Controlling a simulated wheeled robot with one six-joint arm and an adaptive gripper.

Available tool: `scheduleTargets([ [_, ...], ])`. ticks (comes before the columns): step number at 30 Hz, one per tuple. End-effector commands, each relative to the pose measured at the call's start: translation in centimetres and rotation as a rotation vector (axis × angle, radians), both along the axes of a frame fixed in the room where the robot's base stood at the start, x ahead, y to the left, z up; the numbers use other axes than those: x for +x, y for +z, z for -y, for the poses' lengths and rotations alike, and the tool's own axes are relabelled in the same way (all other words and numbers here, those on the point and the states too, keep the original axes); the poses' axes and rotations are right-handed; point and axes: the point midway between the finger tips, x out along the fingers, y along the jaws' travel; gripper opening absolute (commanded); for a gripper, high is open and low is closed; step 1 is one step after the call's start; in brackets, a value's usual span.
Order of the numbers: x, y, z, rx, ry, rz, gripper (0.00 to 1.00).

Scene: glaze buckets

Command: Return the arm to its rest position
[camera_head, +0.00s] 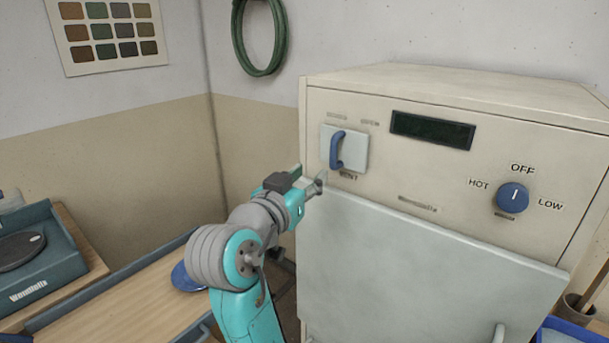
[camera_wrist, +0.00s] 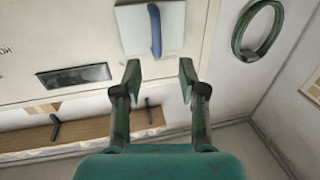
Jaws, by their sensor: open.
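My arm reaches up from the lower middle of the head view. My gripper (camera_head: 317,183) is just in front of the kiln-like cabinet, a little below and left of the blue vent handle (camera_head: 337,150). In the wrist view my gripper (camera_wrist: 158,75) has its two fingers spread apart with nothing between them. The blue handle (camera_wrist: 155,30) on its pale plate (camera_wrist: 174,27) lies beyond the fingertips, apart from them. The fingertips are small in the head view.
The cream cabinet (camera_head: 440,85) stands close on the right, with a display (camera_head: 432,130) and a blue knob (camera_head: 512,197) pointing to OFF. A wooden bench (camera_head: 120,300) with a blue disc (camera_head: 187,277) is at left. A green hose (camera_head: 262,70) hangs on the wall.

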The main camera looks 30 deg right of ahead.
Motion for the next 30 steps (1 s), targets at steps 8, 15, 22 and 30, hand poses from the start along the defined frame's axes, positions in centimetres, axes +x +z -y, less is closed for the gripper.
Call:
scheduleTargets([
  [8,0.0,-0.2,0.0,-0.003,0.003,-0.003,0.41],
  [15,0.8,-4.8,-0.4,-0.080,0.095,-0.080,0.41],
  [22,0.8,-12.5,-1.6,-0.182,0.266,-0.190,0.41],
  [30,-1.6,-21.5,-3.5,-0.249,0.471,-0.290,0.41],
])
